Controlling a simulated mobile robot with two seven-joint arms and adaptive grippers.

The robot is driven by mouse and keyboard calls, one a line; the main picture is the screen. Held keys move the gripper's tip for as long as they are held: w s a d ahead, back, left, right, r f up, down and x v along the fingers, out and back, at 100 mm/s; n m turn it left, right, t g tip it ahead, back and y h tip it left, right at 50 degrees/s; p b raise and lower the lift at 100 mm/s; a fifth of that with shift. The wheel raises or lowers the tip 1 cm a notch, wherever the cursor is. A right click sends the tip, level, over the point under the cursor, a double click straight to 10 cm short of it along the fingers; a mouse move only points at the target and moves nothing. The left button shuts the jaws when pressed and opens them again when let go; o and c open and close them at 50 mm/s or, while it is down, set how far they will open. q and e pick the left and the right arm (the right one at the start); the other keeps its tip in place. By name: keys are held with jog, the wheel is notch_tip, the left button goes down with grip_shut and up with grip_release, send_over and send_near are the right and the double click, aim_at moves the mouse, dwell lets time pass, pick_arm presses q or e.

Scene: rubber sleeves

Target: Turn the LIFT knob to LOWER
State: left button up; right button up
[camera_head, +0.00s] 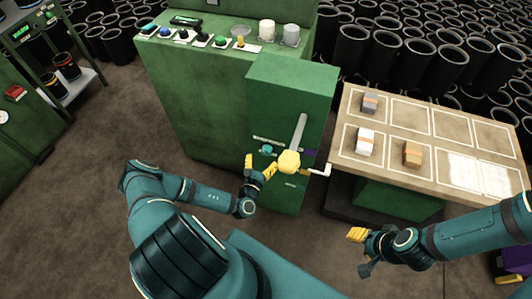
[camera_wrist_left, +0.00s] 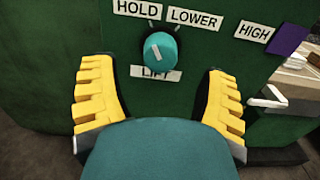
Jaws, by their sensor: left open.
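The LIFT knob (camera_wrist_left: 160,50) is a round teal knob with a white pointer line on the green cabinet front. Its pointer leans up and left, toward the HOLD label (camera_wrist_left: 137,9). The LOWER label (camera_wrist_left: 195,19) is at its upper right, and the LIFT label (camera_wrist_left: 155,72) is just below it. In the head view the knob (camera_head: 266,149) is small. My left gripper (camera_head: 261,169) is open in front of the cabinet, just below the knob. In the left wrist view its yellow fingers (camera_wrist_left: 159,100) stand either side of the knob, apart from it. My right gripper (camera_head: 356,235) hangs in front of the bench.
A grey lever with a yellow ball (camera_head: 289,161) stands just right of the knob. A white handle (camera_head: 322,171) sticks out farther right. A bench (camera_head: 420,165) with several small blocks is at the right. Black tubs (camera_head: 445,65) fill the background.

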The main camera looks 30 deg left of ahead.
aim_at(265, 154)
pick_arm(q)
jog(key=shift+b+x, duration=0.3)
jog(key=shift+x, duration=2)
jog(key=c, duration=1.2)
